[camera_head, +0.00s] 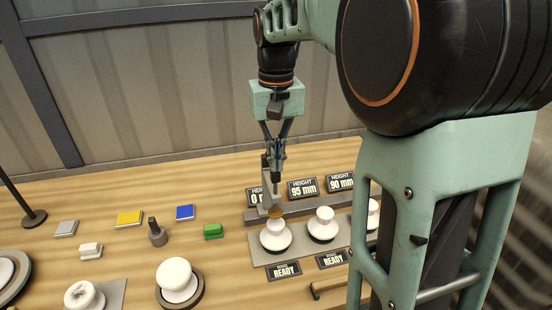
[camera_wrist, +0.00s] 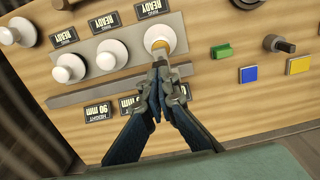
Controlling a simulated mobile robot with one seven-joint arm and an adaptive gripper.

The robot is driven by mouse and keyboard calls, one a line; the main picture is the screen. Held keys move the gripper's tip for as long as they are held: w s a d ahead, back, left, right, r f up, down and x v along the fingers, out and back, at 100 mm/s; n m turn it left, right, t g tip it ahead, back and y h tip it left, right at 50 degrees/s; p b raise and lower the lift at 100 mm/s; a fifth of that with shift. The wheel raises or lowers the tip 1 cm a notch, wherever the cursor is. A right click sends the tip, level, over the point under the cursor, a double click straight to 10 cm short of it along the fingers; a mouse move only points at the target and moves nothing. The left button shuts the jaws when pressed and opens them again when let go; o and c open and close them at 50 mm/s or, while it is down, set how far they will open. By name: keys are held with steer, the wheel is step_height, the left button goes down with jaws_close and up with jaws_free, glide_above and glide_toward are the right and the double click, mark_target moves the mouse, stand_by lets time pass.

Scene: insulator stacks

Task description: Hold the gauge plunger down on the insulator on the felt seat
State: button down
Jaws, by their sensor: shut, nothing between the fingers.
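My gripper (camera_head: 277,160) is shut and empty, pointing down over the leftmost gauge (camera_head: 267,183). Its fingertips are at or just above the top of the plunger; I cannot tell whether they touch. The plunger's brass foot (camera_head: 275,211) is at the top of a white insulator (camera_head: 275,236); contact is unclear. This insulator stands upright on a dark round seat at the left of a grey plate (camera_head: 258,252). In the wrist view my shut fingers (camera_wrist: 158,85) partly cover the gauge, with the white insulator (camera_wrist: 156,33) beyond them. I cannot tell the seat's material.
A second insulator (camera_head: 323,222) stands to the right, and a third (camera_head: 373,214) is partly hidden by my arm. Height displays (camera_head: 303,188) stand behind. Another insulator (camera_head: 176,276) sits on a round base at front left. Coloured blocks (camera_head: 129,219) and a grey knobbed piece (camera_head: 157,234) lie left.

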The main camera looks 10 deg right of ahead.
mark_target(276, 182)
step_height(276, 182, down, 4)
steer(key=b, duration=0.2)
steer(key=shift+f+b, duration=0.25)
steer(key=shift+b, duration=0.1)
steer(key=shift+s, duration=0.15)
steer(key=shift+f, duration=0.1)
step_height(276, 182, up, 15)
steer(key=p, duration=0.3)
steer(key=shift+f+p, duration=0.15)
steer(key=shift+p, duration=0.25)
steer(key=shift+w, duration=0.2)
